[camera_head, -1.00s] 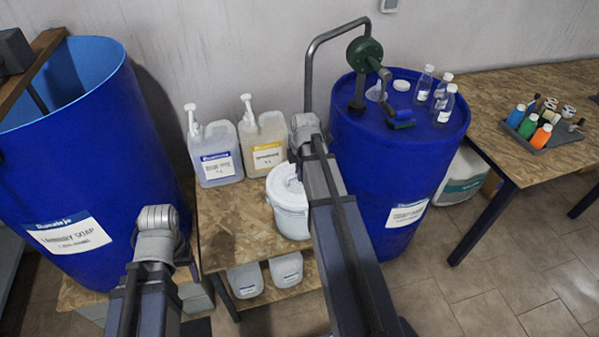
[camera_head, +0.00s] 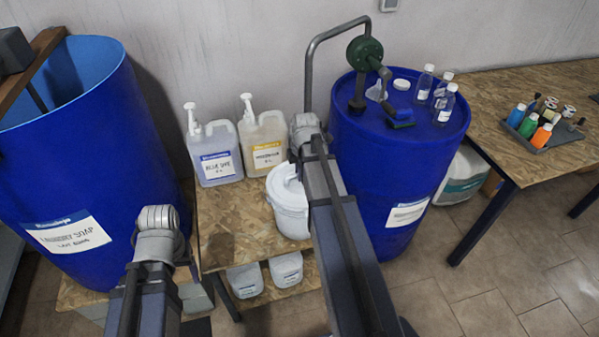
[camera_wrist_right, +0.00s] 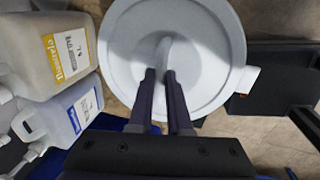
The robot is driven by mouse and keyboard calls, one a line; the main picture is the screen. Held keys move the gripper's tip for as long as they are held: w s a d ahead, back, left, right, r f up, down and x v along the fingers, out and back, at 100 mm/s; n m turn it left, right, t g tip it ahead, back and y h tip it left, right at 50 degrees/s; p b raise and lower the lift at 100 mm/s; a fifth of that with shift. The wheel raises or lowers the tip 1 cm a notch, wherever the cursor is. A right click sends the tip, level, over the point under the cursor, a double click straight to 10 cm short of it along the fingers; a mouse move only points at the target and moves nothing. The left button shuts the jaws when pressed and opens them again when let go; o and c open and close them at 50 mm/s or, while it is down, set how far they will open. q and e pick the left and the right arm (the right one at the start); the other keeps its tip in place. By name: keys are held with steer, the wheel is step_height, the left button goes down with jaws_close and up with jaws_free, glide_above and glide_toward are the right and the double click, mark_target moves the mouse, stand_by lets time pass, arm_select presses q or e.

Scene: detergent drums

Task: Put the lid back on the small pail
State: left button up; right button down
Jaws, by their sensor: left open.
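The small white pail (camera_head: 289,218) stands on the wooden bench, partly hidden by my right arm. Its white round lid (camera_head: 284,184) is at its top; I cannot tell whether it is fully seated. In the right wrist view the lid (camera_wrist_right: 205,50) fills the upper middle, with a raised handle at its centre. My right gripper (camera_wrist_right: 160,74) has its fingers close together on that handle. The right gripper is hidden behind my arm in the head view. My left gripper (camera_head: 158,228) is at lower left, in front of the big blue drum, with its fingertips hidden; it is away from the pail.
Two pump jugs (camera_head: 215,153) (camera_head: 264,143) stand behind the pail on the bench (camera_head: 225,215). An open blue drum (camera_head: 85,160) is at left. A closed blue drum (camera_head: 400,170) with a hand pump and bottles stands close right of the pail.

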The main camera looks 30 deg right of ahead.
steer(key=shift+c, duration=1.5)
jaws_free()
steer(key=shift+r+p, duration=3.5)
jaws_close()
steer(key=shift+f+b, duration=0.45)
